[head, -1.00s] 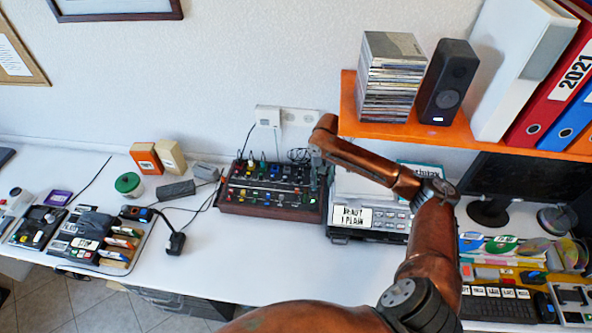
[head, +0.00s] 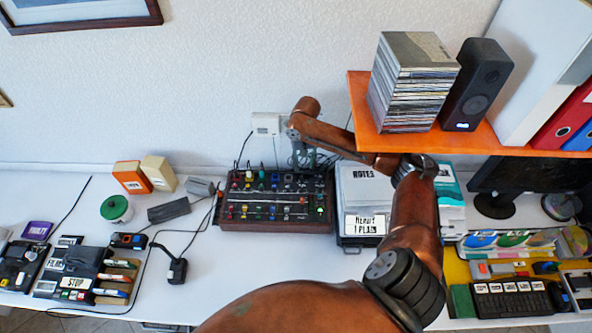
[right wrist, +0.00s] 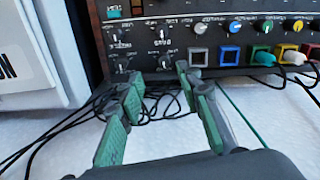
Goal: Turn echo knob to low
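The control box (head: 275,226) stands on the white table, with rows of knobs and coloured buttons on its dark panel. It fills the top of the right wrist view (right wrist: 230,71), where its lettering appears upside down. A group of small black knobs (right wrist: 163,60) sits at that panel's left corner; their labels are too small to read surely, so I cannot tell which is echo. My right gripper (right wrist: 158,76) is open and empty, its green-padded fingers just short of these knobs. In the head view my right gripper (head: 303,158) is at the box's back right corner. My left gripper is not in view.
An orange shelf (head: 362,107) with a CD stack (head: 412,85) and speaker (head: 476,85) overhangs at the right. A grey case (head: 367,190) stands right of the box. Loose black cables lie behind it. The table in front of it is clear.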

